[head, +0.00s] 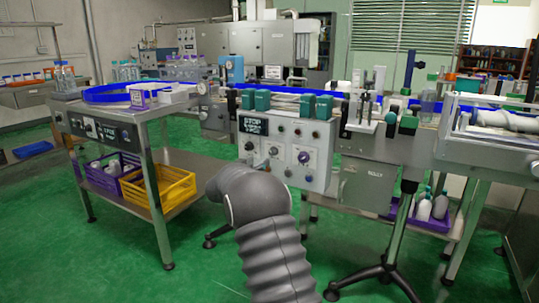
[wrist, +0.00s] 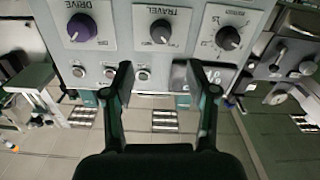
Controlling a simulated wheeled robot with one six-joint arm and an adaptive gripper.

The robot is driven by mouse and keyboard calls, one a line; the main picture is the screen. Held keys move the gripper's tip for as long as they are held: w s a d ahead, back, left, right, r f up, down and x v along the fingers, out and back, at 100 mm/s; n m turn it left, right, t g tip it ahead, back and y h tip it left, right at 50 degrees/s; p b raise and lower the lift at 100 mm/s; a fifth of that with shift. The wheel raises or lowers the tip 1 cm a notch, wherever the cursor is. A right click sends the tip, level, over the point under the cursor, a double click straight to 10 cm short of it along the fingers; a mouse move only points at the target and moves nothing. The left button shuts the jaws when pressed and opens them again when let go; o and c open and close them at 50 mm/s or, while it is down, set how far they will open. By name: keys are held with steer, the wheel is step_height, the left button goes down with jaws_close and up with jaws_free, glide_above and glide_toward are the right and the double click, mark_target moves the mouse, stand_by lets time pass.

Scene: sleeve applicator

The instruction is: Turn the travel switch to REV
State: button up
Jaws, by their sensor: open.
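The travel switch (wrist: 161,31) is a dark round knob on a light plate marked TRAVEL in the wrist view. It sits between the purple DRIVE knob (wrist: 82,27) and a dark dial knob (wrist: 228,38) with a scale. Its pointer direction and REV mark are too small to read. My gripper (wrist: 166,80) is open and empty, its two fingers either side of the switch's column in the picture and apart from the knob. In the head view the switch (head: 274,151) shows small on the grey control panel (head: 285,128); my gripper is hidden behind my arm there.
Small push buttons (wrist: 110,72) and a dark display (wrist: 205,74) lie near the fingertips in the wrist view. In the head view, a steel bench (head: 110,107) stands left, with a yellow crate (head: 158,188) below. A dark-footed stand (head: 398,232) is right of my arm.

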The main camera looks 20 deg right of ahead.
mark_target(271, 153)
steer(key=x, duration=1)
steer(key=shift+p, duration=0.35)
steer(key=shift+a, duration=0.1)
jaws_close()
